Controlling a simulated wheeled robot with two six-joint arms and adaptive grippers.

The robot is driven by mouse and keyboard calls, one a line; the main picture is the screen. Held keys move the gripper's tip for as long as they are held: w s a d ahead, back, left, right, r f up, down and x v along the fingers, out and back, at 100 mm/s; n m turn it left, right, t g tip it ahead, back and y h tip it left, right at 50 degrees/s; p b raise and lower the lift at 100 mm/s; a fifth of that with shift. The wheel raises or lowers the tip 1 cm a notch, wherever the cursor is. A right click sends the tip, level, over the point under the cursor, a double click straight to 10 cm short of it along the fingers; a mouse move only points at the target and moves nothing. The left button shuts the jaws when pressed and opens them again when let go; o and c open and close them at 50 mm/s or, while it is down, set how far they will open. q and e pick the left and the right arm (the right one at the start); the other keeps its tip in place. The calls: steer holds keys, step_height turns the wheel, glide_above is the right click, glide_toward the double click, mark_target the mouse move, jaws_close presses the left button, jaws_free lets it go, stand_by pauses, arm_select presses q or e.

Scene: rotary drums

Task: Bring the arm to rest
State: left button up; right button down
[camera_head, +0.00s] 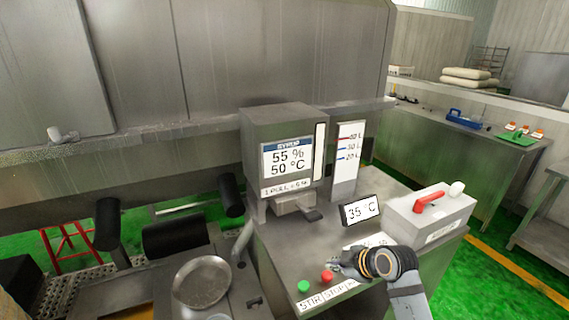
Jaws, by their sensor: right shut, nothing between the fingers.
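My right gripper (342,262) comes in from the lower right. It is shut and empty, with its fingertips just above and to the right of the red stop button (327,277) on the metal control table. I cannot tell whether it touches anything. The green stir button (303,286) sits to the left of the red one. My left gripper does not show.
A syrup dispenser (286,155) reading 55 % and 50 °C stands at the table's back. A 35 °C display (361,210) and a grey box (430,216) with a red lever (429,200) stand near my right arm. A round pan (202,282) lies at the lower left.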

steer(key=s+d+f+m+g+h, duration=0.1)
steer(key=s+d+f+m+h, duration=0.2)
steer(key=s, duration=0.5)
steer(key=s+d+f+m+g, duration=0.1)
steer(key=s+f+m+g, duration=0.15)
steer(key=s+m, duration=0.45)
steer(key=s+d+f+m+h, duration=0.2)
steer(key=s+f+m, duration=0.15)
steer(key=s, duration=0.55)
step_height(320, 180, down, 25)
steer(key=s+d+g, duration=0.2)
steer(key=d, duration=0.1)
steer(key=s+d+f, duration=0.1)
steer(key=s+f, duration=1.7)
steer(key=s, duration=0.1)
steer(key=shift+s+g, duration=0.2)
steer(key=shift+g, duration=0.25)
